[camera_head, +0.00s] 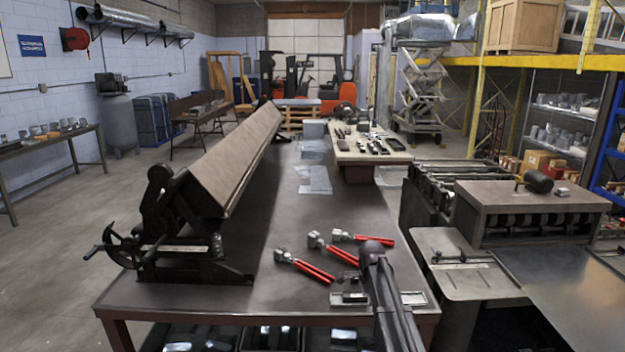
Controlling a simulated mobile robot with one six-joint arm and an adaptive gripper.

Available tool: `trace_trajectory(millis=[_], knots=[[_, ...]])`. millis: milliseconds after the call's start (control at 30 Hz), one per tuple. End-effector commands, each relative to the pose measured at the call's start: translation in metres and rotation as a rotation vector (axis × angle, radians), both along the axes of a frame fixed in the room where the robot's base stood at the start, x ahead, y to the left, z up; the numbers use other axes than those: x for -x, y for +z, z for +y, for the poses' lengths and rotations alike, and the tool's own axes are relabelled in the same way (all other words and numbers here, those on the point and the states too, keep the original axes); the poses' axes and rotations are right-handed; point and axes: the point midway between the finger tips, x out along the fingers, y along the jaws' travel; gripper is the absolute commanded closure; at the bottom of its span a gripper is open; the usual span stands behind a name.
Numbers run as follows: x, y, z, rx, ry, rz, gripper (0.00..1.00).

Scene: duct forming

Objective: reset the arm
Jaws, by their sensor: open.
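My dark arm reaches up from the bottom edge over the right front part of the workbench (230,299). My gripper (347,279) appears as a small dark shape just left of the arm's end, above the bench top. It is open, and I see nothing between its fingers, though it is small and blends with the dark surface. Three red-handled hand tools lie close by: one to the left (310,270), one just behind the gripper (335,249), and one farther back (365,237).
A long sheet-metal brake (215,165) fills the bench's left side. A flat metal holder (413,298) lies beneath my arm. A lighter table with small tools (395,157) stands behind. Roller machinery (535,195) stands at right. The bench's middle is mostly clear, with metal sheets (314,180) farther back.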

Motion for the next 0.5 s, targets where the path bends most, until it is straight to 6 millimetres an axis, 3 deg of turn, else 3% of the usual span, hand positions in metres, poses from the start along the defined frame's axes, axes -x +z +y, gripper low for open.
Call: trace_trajectory(millis=[267, 500], knots=[[0.027, -0.010, 0.001, 0.000, 0.127, 0.000, 0.09], [0.064, -0.023, 0.002, 0.000, 0.314, 0.000, 0.09]])
